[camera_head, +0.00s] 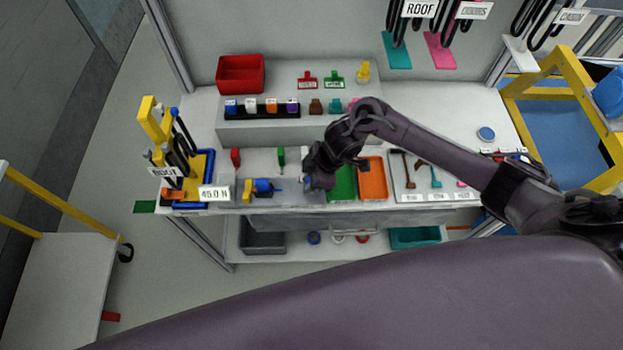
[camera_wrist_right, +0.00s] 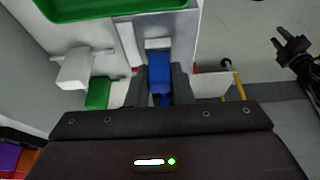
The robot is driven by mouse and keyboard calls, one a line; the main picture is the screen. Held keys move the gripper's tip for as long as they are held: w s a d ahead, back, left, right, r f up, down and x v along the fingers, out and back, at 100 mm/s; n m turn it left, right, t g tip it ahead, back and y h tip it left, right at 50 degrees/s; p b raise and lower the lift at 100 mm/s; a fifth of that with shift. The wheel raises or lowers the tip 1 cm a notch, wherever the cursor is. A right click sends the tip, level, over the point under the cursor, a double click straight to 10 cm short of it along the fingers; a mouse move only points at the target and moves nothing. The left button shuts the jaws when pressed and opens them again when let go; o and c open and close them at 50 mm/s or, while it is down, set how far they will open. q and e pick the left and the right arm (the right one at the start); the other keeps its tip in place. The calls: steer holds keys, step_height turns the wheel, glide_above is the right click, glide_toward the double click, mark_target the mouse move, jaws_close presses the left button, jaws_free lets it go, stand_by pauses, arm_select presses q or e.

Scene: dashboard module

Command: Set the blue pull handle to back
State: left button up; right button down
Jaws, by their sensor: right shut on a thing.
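The blue pull handle (camera_wrist_right: 154,78) sits between the two fingers of my right gripper (camera_wrist_right: 158,88) in the right wrist view. The gripper is shut on it, and the fingers hide part of its sides. In the head view my right gripper (camera_head: 308,182) is at the front of the bench, just left of the green tray, and hides most of the handle. My left gripper (camera_wrist_right: 290,48) shows at the right edge of the right wrist view, away from the bench. Its fingers are apart and it looks empty.
A green tray (camera_head: 341,182) and an orange tray (camera_head: 373,178) lie right of my right gripper. A blue and yellow part (camera_head: 263,187) lies to its left. In the right wrist view a white lever (camera_wrist_right: 75,70) and a green block (camera_wrist_right: 98,93) stand nearby.

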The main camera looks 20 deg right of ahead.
steer(key=a, duration=0.1)
steer(key=w+a, duration=0.1)
steer(key=a, duration=0.3)
steer(key=shift+w+a+r, duration=0.1)
steer(key=shift+w+a, duration=0.05)
steer(key=shift+w, duration=0.2)
steer(key=c, duration=1.3)
jaws_free()
steer(key=shift+s, duration=0.1)
steer(key=shift+v, duration=3.95)
steer(key=shift+s, duration=0.1)
